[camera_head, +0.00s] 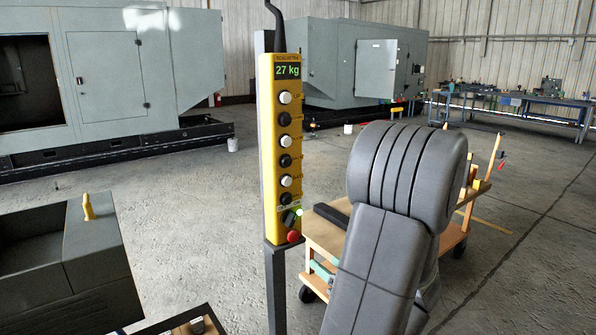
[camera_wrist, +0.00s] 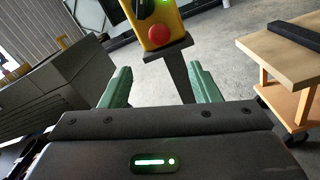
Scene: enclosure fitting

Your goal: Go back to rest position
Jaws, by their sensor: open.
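My gripper (camera_wrist: 161,86) shows in the wrist view with its two green fingers spread wide apart. Nothing is held between them. Beyond the fingers stands the yellow control pendant (camera_wrist: 155,22) on its grey post, with its red button (camera_wrist: 158,35) above the gap between the fingers. In the head view my grey arm fills the right of centre and hides most of the gripper. The same yellow pendant (camera_head: 287,150) stands upright there, left of my arm, with a lit display reading 27 kg and a column of white and black buttons.
A wooden cart (camera_head: 322,238) stands right behind my arm, with a dark bar on top; it also shows in the wrist view (camera_wrist: 280,55). A grey cabinet (camera_head: 95,250) is at lower left. Large grey enclosures (camera_head: 105,75) and workbenches (camera_head: 545,104) stand farther back. Open concrete floor lies between.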

